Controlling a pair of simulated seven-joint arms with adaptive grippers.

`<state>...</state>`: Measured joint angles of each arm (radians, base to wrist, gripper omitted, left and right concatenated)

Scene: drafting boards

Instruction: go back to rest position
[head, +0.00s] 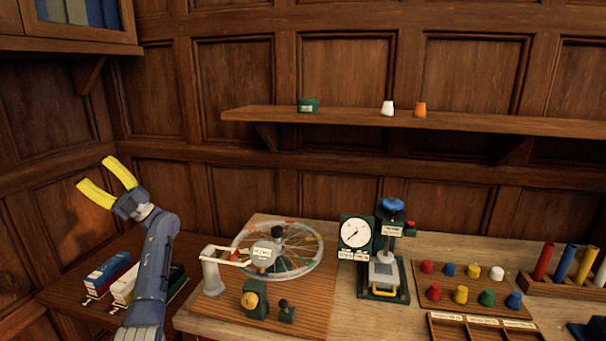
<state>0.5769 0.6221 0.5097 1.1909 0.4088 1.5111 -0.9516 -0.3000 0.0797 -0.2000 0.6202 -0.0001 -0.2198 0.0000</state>
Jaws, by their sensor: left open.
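My left gripper (106,184) is at the left of the head view. Its two yellow fingers are spread apart with nothing between them. It is raised in the air in front of the wood-panelled wall, above the low side table and left of the workbench, touching no object. My left arm rises from the bottom edge of the view. My right gripper does not show.
Boxes (107,272) lie on the side table, partly behind my left arm. The workbench holds a spoked wheel device (292,262), a dial gauge (356,233), a press (385,268), a peg board (428,293) and coloured tubes (563,263). A wall shelf (450,120) carries small items.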

